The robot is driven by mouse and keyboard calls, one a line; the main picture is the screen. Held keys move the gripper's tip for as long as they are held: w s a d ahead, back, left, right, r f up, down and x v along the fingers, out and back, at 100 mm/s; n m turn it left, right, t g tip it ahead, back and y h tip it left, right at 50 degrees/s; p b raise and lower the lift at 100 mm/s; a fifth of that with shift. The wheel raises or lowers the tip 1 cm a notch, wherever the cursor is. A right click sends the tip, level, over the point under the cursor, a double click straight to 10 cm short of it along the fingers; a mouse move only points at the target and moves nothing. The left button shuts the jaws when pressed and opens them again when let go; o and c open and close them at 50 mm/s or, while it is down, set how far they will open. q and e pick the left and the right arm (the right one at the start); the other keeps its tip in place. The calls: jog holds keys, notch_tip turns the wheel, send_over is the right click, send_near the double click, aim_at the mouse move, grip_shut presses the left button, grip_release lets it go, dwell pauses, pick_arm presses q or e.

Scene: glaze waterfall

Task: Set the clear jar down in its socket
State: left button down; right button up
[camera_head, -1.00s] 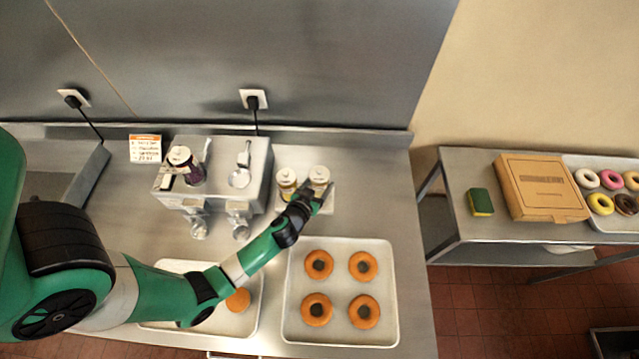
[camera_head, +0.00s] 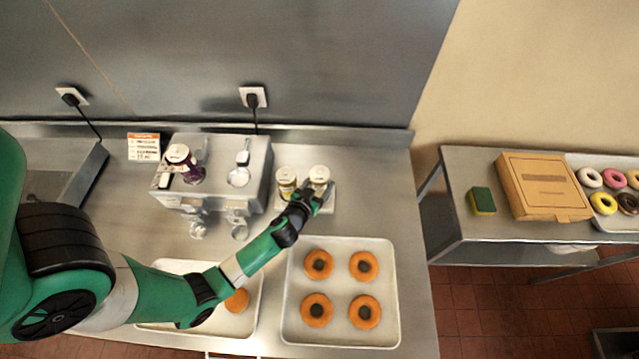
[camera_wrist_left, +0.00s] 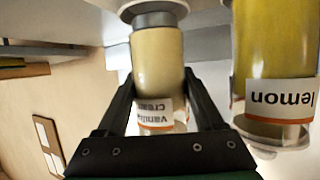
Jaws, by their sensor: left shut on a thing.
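A see-through jar with pale cream contents and a white lid (camera_head: 320,173) stands at the back right of the counter. In the left wrist view this jar (camera_wrist_left: 158,68) appears upside down, its label reading "vanilla cream". My left gripper (camera_head: 317,194) is shut on it, one finger on each side. A yellow jar labelled "lemon" (camera_wrist_left: 275,65) stands right beside it; it also shows in the head view (camera_head: 286,182). The steel glaze machine (camera_head: 215,152) has a purple jar (camera_head: 183,160) at its left and an empty round socket (camera_head: 239,177) at its right.
A white stand (camera_head: 329,206) lies under the two jars. A tray of plain doughnuts (camera_head: 340,284) is in front, and another tray (camera_head: 245,318) lies partly under my arm. Two spouts hang at the machine's front. A side table at right holds a sponge (camera_head: 482,201) and a box (camera_head: 541,185).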

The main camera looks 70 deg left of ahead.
pick_arm(q)
jog(key=shift+f+b, duration=0.65)
jog(key=shift+b, duration=0.15)
dwell(1.0)
grip_release()
jog(key=v, duration=1.1)
jog(key=shift+s+d+r, duration=0.15)
jog(key=shift+s+r, duration=0.05)
jog(key=shift+r, duration=0.05)
